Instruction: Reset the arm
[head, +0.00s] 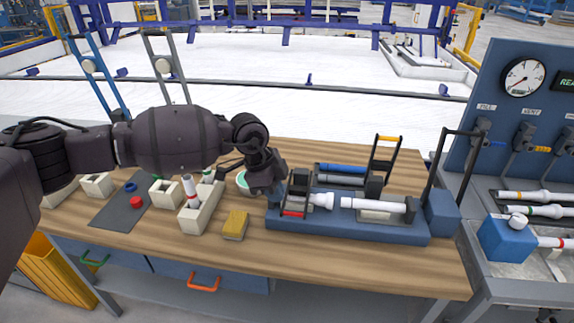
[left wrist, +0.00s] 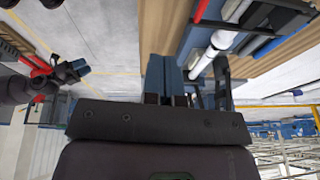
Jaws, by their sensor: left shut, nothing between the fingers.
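My left arm reaches in from the left over the workbench (head: 330,262). Its wrist bends downward, and my left gripper (head: 275,192) hangs by the left end of the blue pipe fixture (head: 345,232). In the left wrist view the blue fingers of my left gripper (left wrist: 165,78) are together and empty. Whether they touch the fixture I cannot tell. A white pipe (head: 373,205) with a flared white fitting (head: 321,201) lies in the fixture. At the left of the wrist view a dark arm ends in a small blue-tipped part (left wrist: 78,68), likely my right gripper; its jaws are too small to read.
A white block with upright pipes (head: 202,207) and a yellow sponge (head: 235,225) stand left of the fixture. A dark mat (head: 120,208) holds small red and blue rings. A blue gauge panel (head: 520,110) rises at the right. The bench's front strip is clear.

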